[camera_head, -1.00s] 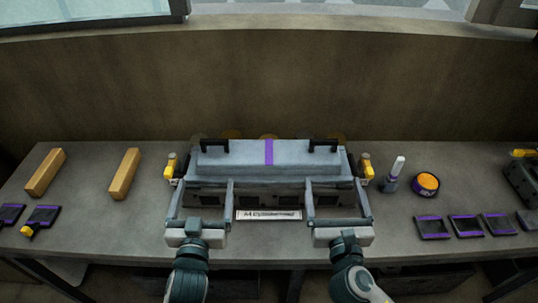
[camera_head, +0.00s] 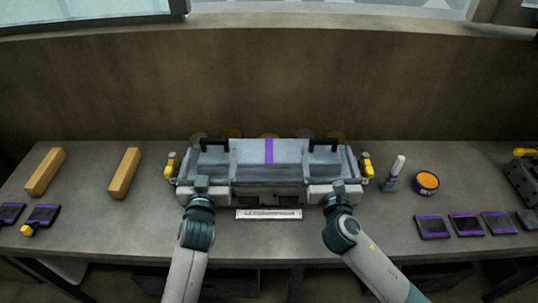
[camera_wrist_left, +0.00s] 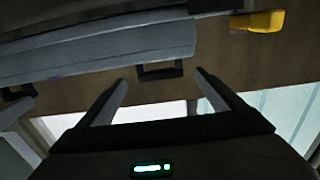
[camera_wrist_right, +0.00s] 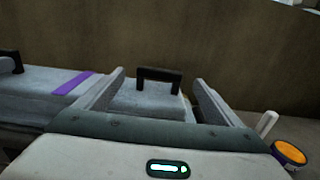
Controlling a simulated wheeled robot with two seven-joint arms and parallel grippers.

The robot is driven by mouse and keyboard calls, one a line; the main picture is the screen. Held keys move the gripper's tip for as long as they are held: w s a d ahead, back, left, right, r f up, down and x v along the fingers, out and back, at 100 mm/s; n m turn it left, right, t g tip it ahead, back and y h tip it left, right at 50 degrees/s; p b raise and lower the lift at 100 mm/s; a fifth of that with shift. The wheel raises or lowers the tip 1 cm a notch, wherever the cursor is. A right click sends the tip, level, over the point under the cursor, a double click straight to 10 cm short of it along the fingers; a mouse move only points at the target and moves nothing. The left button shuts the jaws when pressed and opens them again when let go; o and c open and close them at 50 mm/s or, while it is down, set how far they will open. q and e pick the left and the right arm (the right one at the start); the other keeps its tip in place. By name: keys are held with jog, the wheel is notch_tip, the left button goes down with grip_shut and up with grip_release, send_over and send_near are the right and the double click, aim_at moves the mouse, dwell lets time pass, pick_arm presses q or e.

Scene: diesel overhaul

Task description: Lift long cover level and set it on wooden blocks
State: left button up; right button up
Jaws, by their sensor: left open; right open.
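The long cover (camera_head: 288,152) is a pale blue-grey block with a purple stripe across its middle, lying level on the engine body (camera_head: 270,197). Its left black handle (camera_head: 214,143) and right black handle (camera_head: 323,143) stand up near its ends. My left gripper (camera_head: 204,155) is open and close to the left handle, which shows ahead of its fingers in the left wrist view (camera_wrist_left: 160,71). My right gripper (camera_head: 332,155) is open. In the right wrist view the right handle (camera_wrist_right: 158,77) stands between and beyond its fingertips. The two wooden blocks (camera_head: 45,172) (camera_head: 124,173) lie apart at the left.
Yellow-topped parts (camera_head: 171,165) (camera_head: 365,165) flank the engine. A white-tipped bottle (camera_head: 393,175) and an orange-filled round tin (camera_head: 426,182) stand to its right. Several dark purple-edged pads (camera_head: 466,225) lie front right. A label plate (camera_head: 268,214) is in front.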

aim_at(214, 144)
pick_arm(q)
jog(key=shift+w, duration=3.1)
pick_arm(e)
jog(key=shift+w, duration=3.1)
pick_arm(q)
jog(key=c, duration=2.2)
pick_arm(e)
jog(key=c, duration=2.2)
pick_arm(q)
jog(key=shift+o, duration=0.2)
jog(key=shift+r, duration=0.2)
pick_arm(e)
jog(key=shift+o, duration=0.2)
jog(key=shift+r, duration=0.2)
